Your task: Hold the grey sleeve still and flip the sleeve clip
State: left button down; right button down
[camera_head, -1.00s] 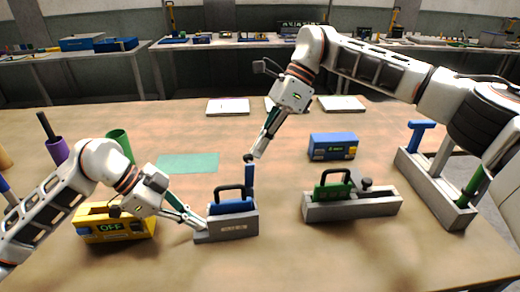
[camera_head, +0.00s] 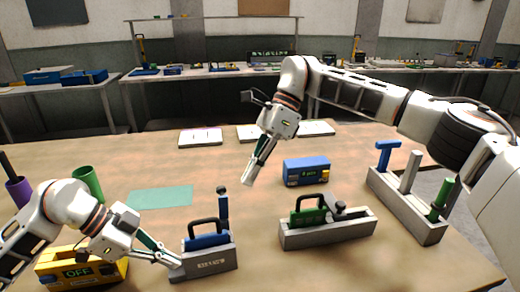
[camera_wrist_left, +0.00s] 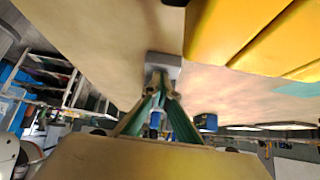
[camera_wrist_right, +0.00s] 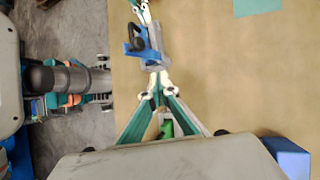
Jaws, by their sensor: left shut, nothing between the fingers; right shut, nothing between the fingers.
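The grey sleeve (camera_head: 212,265) stands on the table in the head view. It holds a blue block (camera_head: 207,241) with a black handle. The sleeve clip (camera_head: 222,211), a blue lever with a black knob, stands upright at its right end. My left gripper (camera_head: 178,263) is shut with its tips at the sleeve's left end; exact contact is hard to tell. The left wrist view shows the sleeve's grey end (camera_wrist_left: 164,60) beyond the fingers. My right gripper (camera_head: 247,183) is shut and empty, right of the knob and apart from it. The sleeve also shows in the right wrist view (camera_wrist_right: 157,58).
A second grey sleeve (camera_head: 330,236) with a green block and a folded-down clip stands to the right. A blue box (camera_head: 306,171) lies behind it, a grey rack (camera_head: 405,212) further right. A yellow box (camera_head: 62,274) stands left. A green mat (camera_head: 160,197) lies flat behind.

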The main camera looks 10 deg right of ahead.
jog(key=w+d+r, duration=0.3)
jog(key=w, duration=0.1)
jog(key=shift+r, duration=0.3)
jog(key=c, duration=2.4)
grip_release()
jog(key=shift+w, duration=0.15)
jog(key=o, duration=0.4)
jog(key=shift+f, duration=0.15)
jog(key=shift+o, duration=0.2)
jog(key=m+t+y, duration=0.1)
jog(key=m+y, duration=1.1)
jog(key=m, duration=0.1)
send_near(222, 203)
jog(key=w+d+r, duration=0.2)
jog(key=w+d, duration=0.1)
jog(key=s+a, duration=0.1)
jog(key=a, duration=1)
jog(key=shift+s+a+f, duration=0.15)
jog(key=shift+s+f, duration=0.05)
jog(key=shift+s, duration=0.1)
grip_shut()
